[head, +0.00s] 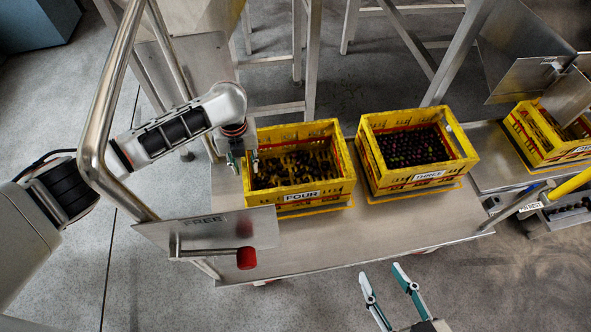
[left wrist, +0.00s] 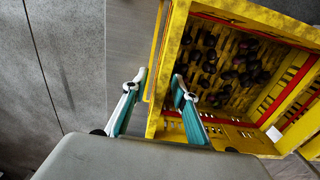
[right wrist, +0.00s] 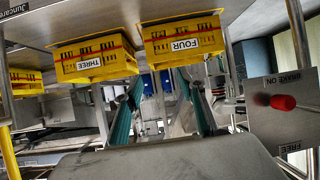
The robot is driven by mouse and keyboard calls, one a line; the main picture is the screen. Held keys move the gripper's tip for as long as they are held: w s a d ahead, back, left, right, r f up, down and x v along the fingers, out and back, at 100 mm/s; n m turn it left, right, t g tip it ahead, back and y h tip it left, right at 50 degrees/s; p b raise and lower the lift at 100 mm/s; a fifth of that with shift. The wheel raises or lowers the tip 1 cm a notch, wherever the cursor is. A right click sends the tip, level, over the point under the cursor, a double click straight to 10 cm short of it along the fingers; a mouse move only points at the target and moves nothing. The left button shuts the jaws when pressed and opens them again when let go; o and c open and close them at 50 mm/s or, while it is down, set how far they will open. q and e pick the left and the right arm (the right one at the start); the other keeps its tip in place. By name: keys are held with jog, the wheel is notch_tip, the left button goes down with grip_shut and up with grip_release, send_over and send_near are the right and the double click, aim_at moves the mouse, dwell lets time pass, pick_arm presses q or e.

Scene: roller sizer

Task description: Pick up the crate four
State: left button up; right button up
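Crate four (head: 330,192) is a yellow slatted crate with a "FOUR" label, standing on a metal cart deck (head: 390,235). Dark round fruit covers part of its floor. It also shows in the left wrist view (left wrist: 185,122) and the right wrist view (right wrist: 153,32). My left gripper (head: 243,163) is at the crate's left wall. In the left wrist view its fingers (left wrist: 157,92) are apart, one outside the wall and one over the inside; contact cannot be told.
Crate three (head: 440,178), fuller of fruit, stands close to the right of crate four. Another yellow crate (head: 520,135) is further right. A metal handrail (head: 92,125) and a "FREE" plate with a red knob (head: 246,258) are at the cart's left end.

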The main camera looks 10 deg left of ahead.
pick_arm(q)
jog(key=shift+w+d+r, duration=0.1)
jog(key=shift+w+r, duration=0.05)
jog(key=shift+r, duration=0.15)
grip_shut()
